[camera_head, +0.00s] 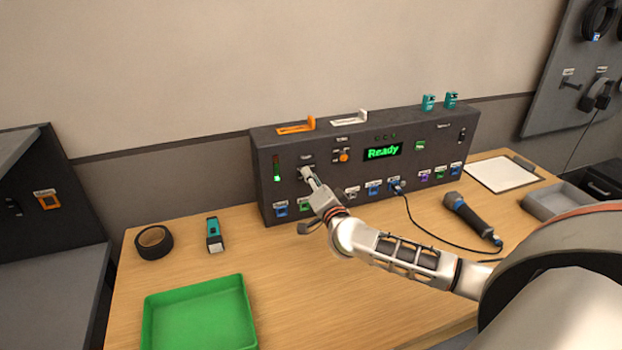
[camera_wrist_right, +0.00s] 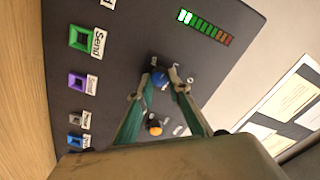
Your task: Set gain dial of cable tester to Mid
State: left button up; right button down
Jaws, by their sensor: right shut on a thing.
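The cable tester (camera_head: 345,185) is a long dark box on the wooden bench, with a green "Ready" display (camera_head: 382,152) on its front. My right gripper (camera_head: 306,174) reaches the left part of that front and hides the dial there in the head view. In the right wrist view a round blue dial (camera_wrist_right: 160,78) sits between the two fingertips (camera_wrist_right: 165,76), and the gripper is shut on it. Small white labels surround the dial, too small to read, and I cannot tell its setting. My left gripper is not in view.
An orange knob (camera_head: 343,156) sits right of the gripper, with labelled coloured sockets along the tester's lower edge. A cable runs to a microphone (camera_head: 470,218). A green tray (camera_head: 200,315), black tape (camera_head: 154,242) and a teal-black tool (camera_head: 214,235) lie at left.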

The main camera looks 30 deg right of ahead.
jog(key=m, duration=1.2)
jog(key=m+b, duration=0.1)
jog(key=m, duration=1.1)
jog(key=shift+a+f+m, duration=0.1)
jog(key=shift+f+m, duration=0.1)
jog(key=shift+m, duration=0.2)
jog(key=c, duration=1.9)
grip_release()
